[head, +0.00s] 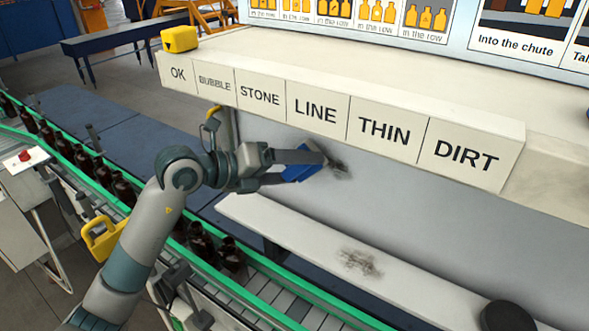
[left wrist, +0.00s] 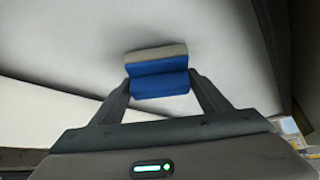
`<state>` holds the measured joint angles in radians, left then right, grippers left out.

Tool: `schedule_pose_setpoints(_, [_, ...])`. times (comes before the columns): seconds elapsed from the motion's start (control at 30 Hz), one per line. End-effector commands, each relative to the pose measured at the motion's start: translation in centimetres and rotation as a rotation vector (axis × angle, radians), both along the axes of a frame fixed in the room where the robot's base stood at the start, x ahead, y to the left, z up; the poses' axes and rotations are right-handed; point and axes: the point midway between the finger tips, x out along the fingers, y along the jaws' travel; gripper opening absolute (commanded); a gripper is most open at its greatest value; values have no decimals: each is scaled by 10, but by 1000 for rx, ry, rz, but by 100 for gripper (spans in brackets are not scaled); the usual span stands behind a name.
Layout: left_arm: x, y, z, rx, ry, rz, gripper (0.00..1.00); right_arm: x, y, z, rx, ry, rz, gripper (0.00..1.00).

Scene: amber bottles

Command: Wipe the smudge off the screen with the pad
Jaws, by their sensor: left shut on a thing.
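My left gripper (head: 304,168) is shut on a blue pad (head: 297,173) in front of the grey screen (head: 440,215). In the left wrist view the pad (left wrist: 160,78) sits between both fingertips, its grey face toward the pale surface. It looks very close to the screen; I cannot tell whether it touches. A dark smudge (head: 340,170) shows on the screen just right of the pad, and the pad and fingers may cover part of it. My right gripper is not in view.
A row of labelled bins (head: 340,115) overhangs the screen. A white ledge (head: 290,232) below it bears another dark smudgy patch (head: 358,262). A green-edged conveyor (head: 255,296) with several amber bottles runs beneath my left arm. A yellow block (head: 180,39) sits at the upper left.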

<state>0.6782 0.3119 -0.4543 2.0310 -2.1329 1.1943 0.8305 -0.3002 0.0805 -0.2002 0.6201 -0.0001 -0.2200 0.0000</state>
Motion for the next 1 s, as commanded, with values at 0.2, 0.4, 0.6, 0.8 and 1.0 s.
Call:
schedule_pose_setpoints(0.2, [3, -2, 0, 0, 0, 0, 52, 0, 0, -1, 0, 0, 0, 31])
schedule_pose_setpoints(0.4, [6, -4, 0, 0, -1, -1, 52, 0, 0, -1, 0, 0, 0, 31])
schedule_pose_setpoints(0.6, [9, -6, 1, -1, -2, 0, 52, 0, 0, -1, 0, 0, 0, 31])
schedule_pose_setpoints(0.8, [9, -7, 1, 0, -1, 0, 52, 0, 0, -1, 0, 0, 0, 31])
schedule_pose_setpoints(1.0, [4, -14, 1, 0, -1, -2, 52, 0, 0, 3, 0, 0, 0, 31])
